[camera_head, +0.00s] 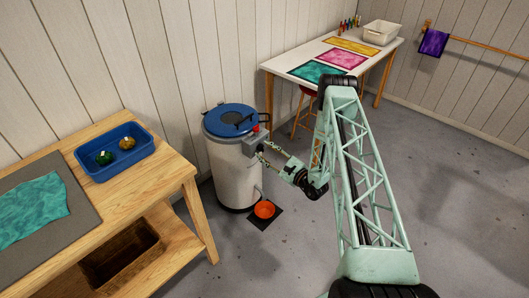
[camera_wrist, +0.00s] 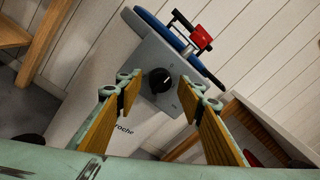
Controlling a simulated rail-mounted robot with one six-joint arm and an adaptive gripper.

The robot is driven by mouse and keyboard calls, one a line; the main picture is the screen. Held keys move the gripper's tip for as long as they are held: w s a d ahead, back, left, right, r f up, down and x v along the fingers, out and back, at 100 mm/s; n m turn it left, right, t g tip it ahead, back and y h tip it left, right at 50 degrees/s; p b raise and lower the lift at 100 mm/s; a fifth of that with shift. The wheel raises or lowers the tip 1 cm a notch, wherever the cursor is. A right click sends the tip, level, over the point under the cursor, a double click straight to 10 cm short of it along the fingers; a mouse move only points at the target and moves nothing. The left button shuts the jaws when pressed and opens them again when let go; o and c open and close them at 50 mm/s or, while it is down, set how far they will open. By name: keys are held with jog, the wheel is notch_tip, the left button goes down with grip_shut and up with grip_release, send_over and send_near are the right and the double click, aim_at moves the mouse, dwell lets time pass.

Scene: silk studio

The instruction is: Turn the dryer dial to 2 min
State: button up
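The dryer (camera_head: 232,165) is a pale upright cylinder with a blue lid (camera_head: 231,119), standing on the floor between the two tables. Its grey control box (camera_wrist: 150,55) carries a round black dial (camera_wrist: 159,80) with a light mark, seen in the wrist view. The dial's scale is too small to read. My gripper (camera_head: 262,149) is at the control box in the head view. In the wrist view my gripper (camera_wrist: 160,95) is open, with one wood-coloured finger on each side of the dial and visible gaps between. Whether the fingertips reach the dial's depth is unclear.
A red latch (camera_wrist: 200,36) sits on the lid's edge near the box. A wooden table (camera_head: 165,172) stands left, a white table (camera_head: 374,61) behind. Open floor lies to the right.

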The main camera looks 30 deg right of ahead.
jog(key=shift+w, duration=0.1)
jog(key=c, duration=0.9)
jog(key=shift+o, duration=0.2)
